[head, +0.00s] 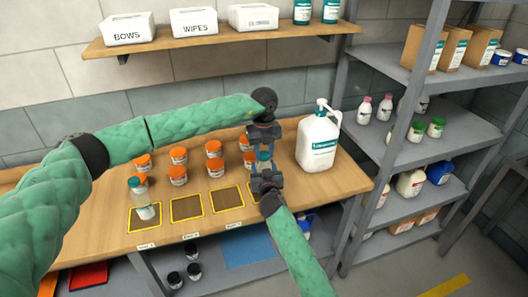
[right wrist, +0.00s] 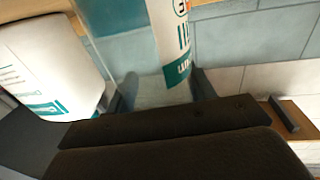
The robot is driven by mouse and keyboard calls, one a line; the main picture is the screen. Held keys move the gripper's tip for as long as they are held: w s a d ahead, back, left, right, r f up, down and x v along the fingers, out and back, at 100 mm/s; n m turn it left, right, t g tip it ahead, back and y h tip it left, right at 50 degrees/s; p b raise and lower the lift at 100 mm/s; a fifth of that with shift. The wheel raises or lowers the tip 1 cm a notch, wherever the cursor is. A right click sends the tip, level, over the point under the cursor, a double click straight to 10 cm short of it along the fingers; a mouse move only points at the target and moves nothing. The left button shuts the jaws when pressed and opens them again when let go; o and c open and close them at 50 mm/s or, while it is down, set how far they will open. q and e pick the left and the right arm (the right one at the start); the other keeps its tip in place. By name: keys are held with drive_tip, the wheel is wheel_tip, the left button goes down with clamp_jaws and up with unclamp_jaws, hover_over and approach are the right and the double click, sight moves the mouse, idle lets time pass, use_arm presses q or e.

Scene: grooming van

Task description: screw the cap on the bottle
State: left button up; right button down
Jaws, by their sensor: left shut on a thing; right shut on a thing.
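My right gripper (head: 268,180) reaches up from the bottom of the head view. In the right wrist view its fingers (right wrist: 163,92) are shut on a clear bottle (right wrist: 120,35) with a white and teal label. In the head view the grippers hide most of this bottle. My left gripper (head: 265,140) is right above, shut, pointing down. A small blue-teal piece, apparently the cap (head: 265,156), shows between the two grippers. Whether cap and bottle touch cannot be told. Another bottle (head: 141,195) with a teal cap stands on the left yellow-edged mat.
Several jars with orange lids (head: 178,165) stand behind the mats. A big white pump jug (head: 318,143) stands close to the right of my grippers. The middle mats (head: 187,208) are bare. A grey shelf rack (head: 430,145) stands at the right.

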use_arm(q)
drive_tip(key=m, duration=0.5)
drive_tip(key=shift+m, duration=0.4)
drive_tip(key=m, duration=1.8)
drive_tip(key=o, duration=1.2)
drive_tip(key=shift+c, duration=0.2)
wheel_tip(320, 180, up, 12)
